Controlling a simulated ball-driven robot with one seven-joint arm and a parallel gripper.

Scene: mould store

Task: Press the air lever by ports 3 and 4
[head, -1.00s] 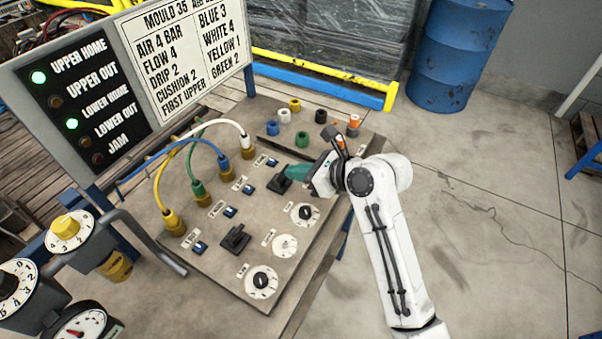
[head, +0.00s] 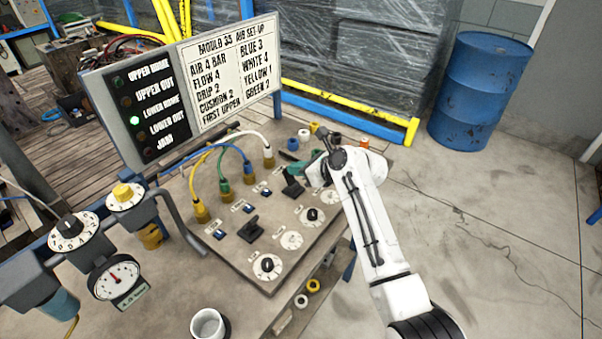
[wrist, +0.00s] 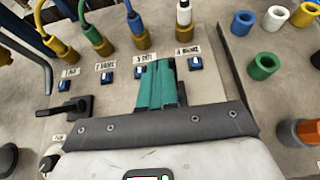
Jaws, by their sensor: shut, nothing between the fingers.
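The black air lever (head: 292,188) by ports 3 and 4 stands on the sloped grey panel (head: 275,225), below the blue hose plug (head: 249,174) and white hose plug (head: 268,160). My gripper (head: 291,173) is shut and empty, its teal fingertips at or just above this lever; contact cannot be told. In the wrist view the shut teal fingers (wrist: 156,86) point between the port 3 and 4 labels and mostly hide the lever. The other black lever (head: 249,231) is by the yellow and green plugs. On the lamp board (head: 160,95), only LOWER HOME is lit.
White dials (head: 311,217) lie in front of the levers. Loose coloured rings, including a green one (wrist: 264,67), sit right of the panel. Regulator knobs and a gauge (head: 116,278) stand at the left, a white cup (head: 208,326) at the front. The floor at right is clear.

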